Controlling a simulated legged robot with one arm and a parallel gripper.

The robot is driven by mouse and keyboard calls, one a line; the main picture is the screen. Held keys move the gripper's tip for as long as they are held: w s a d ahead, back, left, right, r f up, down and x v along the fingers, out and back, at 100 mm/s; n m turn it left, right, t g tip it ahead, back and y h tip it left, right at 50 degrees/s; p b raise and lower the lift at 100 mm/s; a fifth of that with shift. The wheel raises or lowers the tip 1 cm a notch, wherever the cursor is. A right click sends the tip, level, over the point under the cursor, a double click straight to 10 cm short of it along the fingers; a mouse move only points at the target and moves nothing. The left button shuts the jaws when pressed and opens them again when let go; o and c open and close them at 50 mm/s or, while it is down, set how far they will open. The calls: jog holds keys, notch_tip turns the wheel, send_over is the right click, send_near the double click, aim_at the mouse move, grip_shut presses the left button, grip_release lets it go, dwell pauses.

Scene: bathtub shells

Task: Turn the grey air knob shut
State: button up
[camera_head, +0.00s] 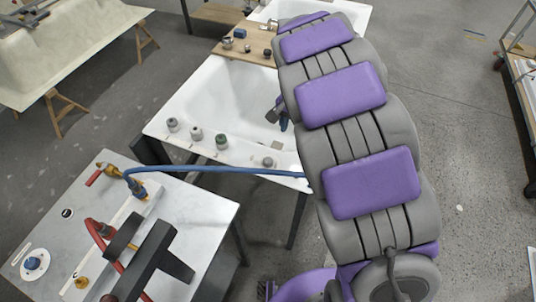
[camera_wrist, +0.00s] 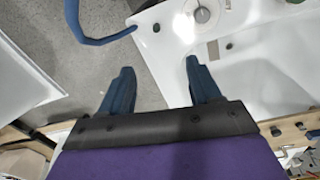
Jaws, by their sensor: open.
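A grey knob (camera_head: 268,162) stands on the near rim of the white tub (camera_head: 218,92), toward its right corner. Three more knobs stand further left on that rim: two grey ones, (camera_head: 172,124) and (camera_head: 196,134), and one with a green part (camera_head: 221,141). No label tells which is the air knob. The wrist view shows a round grey knob (camera_wrist: 203,15) at the top, beyond the fingertips. My gripper (camera_wrist: 160,66) is open and empty, its blue fingers apart and not touching the knob. In the head view, my gripper (camera_head: 279,115) is partly hidden behind my arm, over the tub.
A blue hose (camera_head: 225,170) runs from a metal bench (camera_head: 215,205) to the tub's near corner; it shows at the top left of the wrist view (camera_wrist: 100,42). A wooden board (camera_head: 250,45) with fittings spans the tub's far part. Another tub (camera_head: 70,50) stands at left.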

send_over(268, 160)
notch_tip(268, 160, down, 5)
jog(key=shift+y, duration=0.3)
notch_tip(268, 160, down, 18)
jog(key=b, duration=0.2)
jog(key=shift+r+b, duration=0.2)
jog(key=shift+b, duration=0.15)
jog(key=shift+c, duration=0.3)
jog(key=shift+a, duration=0.1)
jog(key=c, duration=1)
